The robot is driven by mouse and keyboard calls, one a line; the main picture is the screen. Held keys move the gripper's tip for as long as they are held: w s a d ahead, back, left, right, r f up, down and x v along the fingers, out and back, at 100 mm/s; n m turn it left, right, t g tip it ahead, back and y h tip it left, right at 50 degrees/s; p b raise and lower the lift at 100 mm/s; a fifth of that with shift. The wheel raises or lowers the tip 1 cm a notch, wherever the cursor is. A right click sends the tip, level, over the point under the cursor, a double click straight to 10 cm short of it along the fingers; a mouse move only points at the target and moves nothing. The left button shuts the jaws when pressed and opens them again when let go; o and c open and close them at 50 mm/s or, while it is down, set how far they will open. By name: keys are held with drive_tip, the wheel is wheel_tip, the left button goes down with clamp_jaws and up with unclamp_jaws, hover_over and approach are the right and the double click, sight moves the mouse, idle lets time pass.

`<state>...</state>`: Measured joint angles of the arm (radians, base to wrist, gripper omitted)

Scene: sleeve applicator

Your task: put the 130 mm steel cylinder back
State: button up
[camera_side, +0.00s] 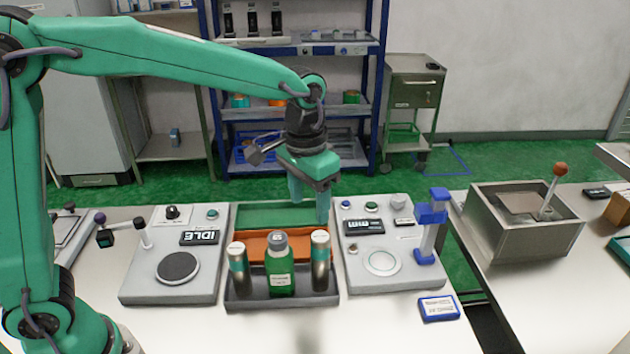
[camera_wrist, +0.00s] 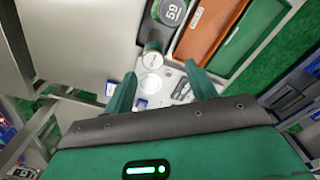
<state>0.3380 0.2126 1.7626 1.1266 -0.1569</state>
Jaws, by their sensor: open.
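Two steel cylinders with teal bands stand upright in the dark front tray (camera_side: 285,302): a left cylinder (camera_side: 237,268) and a right cylinder (camera_side: 320,262). I cannot tell which one is 130 mm long. A green bottle (camera_side: 280,268) with a grey cap stands between them. My gripper (camera_side: 309,205) is open and empty, pointing down above the bins behind the cylinders. In the wrist view, one steel cylinder (camera_wrist: 151,58) shows beside the bottle's cap (camera_wrist: 170,11), beyond my open fingers and apart from them.
An orange bin (camera_side: 255,246) and a green bin (camera_side: 262,214) lie behind the tray. A grey device reading IDLE (camera_side: 170,290) stands left, and another with a round plate (camera_side: 383,262) and blue clamp (camera_side: 432,215) right. A blue-edged box (camera_side: 438,308) lies in front.

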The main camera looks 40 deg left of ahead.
drive_tip(key=s+a+r+n+t, duration=0.1)
drive_tip(key=s+a+r+t, duration=0.1)
drive_tip(key=s+a, duration=0.5)
drive_tip(key=s+a+r+n+t, duration=0.1)
drive_tip(key=s+a+r+t, duration=0.1)
drive_tip(key=s+a, duration=0.5)
drive_tip(key=s+t, duration=0.1)
drive_tip(key=s, duration=0.3)
drive_tip(key=shift+s+a, duration=0.15)
drive_tip(key=shift+s, duration=0.05)
